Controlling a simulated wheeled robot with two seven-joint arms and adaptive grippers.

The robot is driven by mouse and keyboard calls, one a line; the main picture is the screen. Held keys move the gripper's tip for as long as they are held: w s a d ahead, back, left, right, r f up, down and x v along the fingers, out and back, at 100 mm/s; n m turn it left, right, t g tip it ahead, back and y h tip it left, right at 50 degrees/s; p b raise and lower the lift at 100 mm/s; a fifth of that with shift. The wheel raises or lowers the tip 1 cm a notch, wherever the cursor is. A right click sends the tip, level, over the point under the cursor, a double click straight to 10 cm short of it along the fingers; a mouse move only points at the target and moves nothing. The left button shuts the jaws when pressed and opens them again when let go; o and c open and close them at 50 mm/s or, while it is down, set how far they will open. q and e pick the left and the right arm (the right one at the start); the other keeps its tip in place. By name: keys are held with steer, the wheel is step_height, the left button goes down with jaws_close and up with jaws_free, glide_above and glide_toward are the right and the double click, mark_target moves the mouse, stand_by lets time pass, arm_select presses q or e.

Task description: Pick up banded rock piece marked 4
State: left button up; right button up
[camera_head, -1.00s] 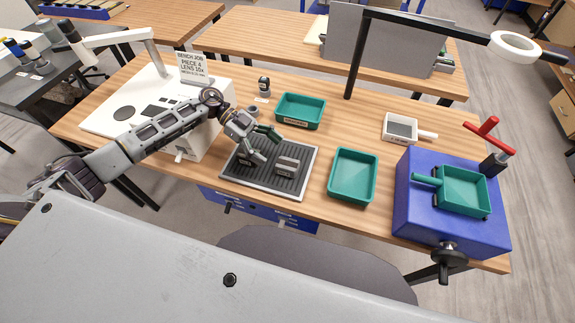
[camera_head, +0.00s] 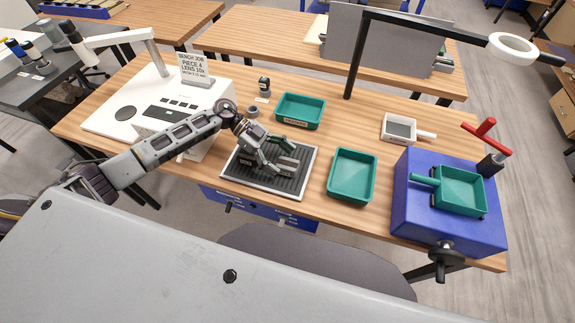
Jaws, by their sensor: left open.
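A banded grey rock piece (camera_head: 288,164) lies on the dark ribbed tray (camera_head: 298,185) with a pale rim. A second grey piece (camera_head: 246,158) lies to its left on the same tray, partly hidden by my gripper. I cannot read a number on either piece. My left gripper (camera_head: 281,158) is open over the right-hand piece, one finger on its near left side and one behind it. I cannot tell whether the fingers touch it. My right gripper is not in view.
A labelled green bin (camera_head: 300,124) stands behind the tray, and an empty green bin (camera_head: 344,194) stands to its right. A blue machine (camera_head: 421,221) with another green bin (camera_head: 461,188) is at the right. A white instrument with a sign (camera_head: 194,68) stands at the left.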

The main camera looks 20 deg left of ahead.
mark_target(285, 162)
arm_select(q)
steer(key=shift+p+x, duration=0.3)
steer(key=shift+x, duration=1.25)
steer(key=shift+c, duration=0.3)
steer(key=c, duration=1.4)
